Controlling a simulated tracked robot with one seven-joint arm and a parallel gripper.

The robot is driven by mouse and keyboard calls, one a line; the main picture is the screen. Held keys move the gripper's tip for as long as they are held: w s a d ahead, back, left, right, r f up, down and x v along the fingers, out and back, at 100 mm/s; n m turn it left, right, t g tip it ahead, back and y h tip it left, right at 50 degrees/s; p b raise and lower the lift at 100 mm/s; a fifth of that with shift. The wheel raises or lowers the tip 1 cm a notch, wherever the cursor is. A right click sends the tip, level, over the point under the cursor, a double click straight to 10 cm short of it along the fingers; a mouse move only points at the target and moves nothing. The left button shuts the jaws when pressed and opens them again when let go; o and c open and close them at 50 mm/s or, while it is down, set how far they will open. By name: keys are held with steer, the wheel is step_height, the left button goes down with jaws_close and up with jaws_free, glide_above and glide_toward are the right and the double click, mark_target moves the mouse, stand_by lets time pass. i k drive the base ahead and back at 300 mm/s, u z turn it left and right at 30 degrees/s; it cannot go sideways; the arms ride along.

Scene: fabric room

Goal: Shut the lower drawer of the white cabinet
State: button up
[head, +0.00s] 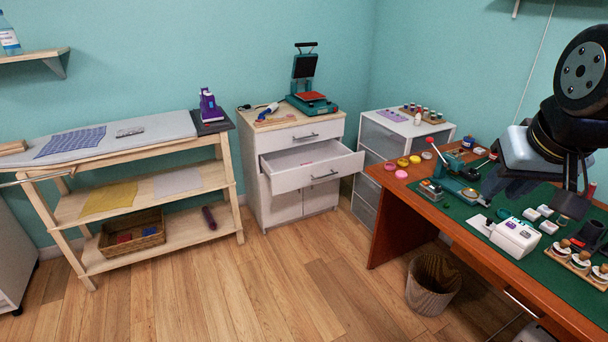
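The white cabinet (253,180) stands against the back wall, with a wooden top. Its lower drawer (318,177) is pulled well out towards the front right. Something small and reddish lies inside the drawer, too small to name. The upper drawer (302,136) above it is shut, and the two doors below look shut. My gripper (541,190) hangs at the right edge of the head view, over the desk and far from the drawer. Its dark parts blend with the things behind, so its opening is unclear.
A wooden desk (403,207) with a green mat and many small tools fills the right. A wicker bin (433,284) stands under its edge. A grey drawer unit (382,135) stands right of the cabinet, an ironing table (150,137) left. The wooden floor (260,290) in front is clear.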

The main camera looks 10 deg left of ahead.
mark_target(332, 160)
steer(key=u, duration=0.7)
steer(key=i, duration=1.6)
steer(key=z, duration=0.55)
steer(key=k, duration=0.95)
steer(key=z, duration=0.15)
steer(key=i, duration=0.95)
steer(key=u, duration=0.05)
